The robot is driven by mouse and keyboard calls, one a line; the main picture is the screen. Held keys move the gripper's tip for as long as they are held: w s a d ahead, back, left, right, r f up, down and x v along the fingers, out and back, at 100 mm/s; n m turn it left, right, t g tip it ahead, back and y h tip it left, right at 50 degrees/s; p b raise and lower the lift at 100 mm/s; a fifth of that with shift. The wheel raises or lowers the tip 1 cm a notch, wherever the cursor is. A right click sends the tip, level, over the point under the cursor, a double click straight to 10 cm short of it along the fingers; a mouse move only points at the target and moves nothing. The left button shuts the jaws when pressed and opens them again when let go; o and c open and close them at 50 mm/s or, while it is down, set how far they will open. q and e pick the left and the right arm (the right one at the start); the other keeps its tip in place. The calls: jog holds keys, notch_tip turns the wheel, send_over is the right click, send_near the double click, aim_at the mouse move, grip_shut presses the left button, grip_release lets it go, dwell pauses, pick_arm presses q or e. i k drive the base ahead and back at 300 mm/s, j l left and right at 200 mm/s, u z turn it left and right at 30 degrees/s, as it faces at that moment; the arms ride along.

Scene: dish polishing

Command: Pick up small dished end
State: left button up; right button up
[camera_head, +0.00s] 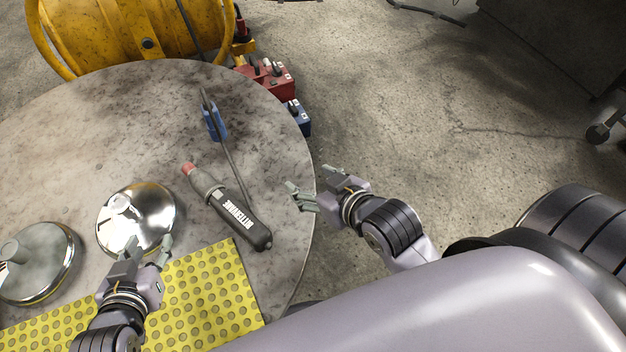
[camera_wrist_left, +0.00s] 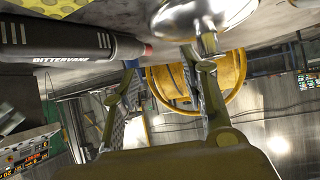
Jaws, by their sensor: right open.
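A shiny dished end (camera_head: 150,205) with a knob on top lies on the round table (camera_head: 90,120). A second, slightly larger-looking dished end (camera_head: 55,250) with a knob lies to its left. My left gripper (camera_head: 150,243) is open at the near edge of the shiny dished end, fingers pointing towards it; contact cannot be told. In the left wrist view, the open fingers (camera_wrist_left: 160,58) are empty, and a dished end (camera_wrist_left: 178,20) with its knob shows at the top, by the right finger. My right gripper (camera_head: 306,188) is open and empty beyond the table's right edge.
A yellow dotted mat (camera_head: 205,295) covers the near part of the table. A grey Bittervane power tool (camera_head: 230,207) lies right of the dished ends, with a blue-handled tool (camera_head: 215,122) behind it. A yellow drum (camera_head: 130,30) stands behind the table.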

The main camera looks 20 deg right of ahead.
aim_at(42, 261)
jog(key=k+l, duration=0.3)
jog(key=k, duration=0.15)
jog(key=k+l, duration=0.3)
jog(key=k, duration=0.15)
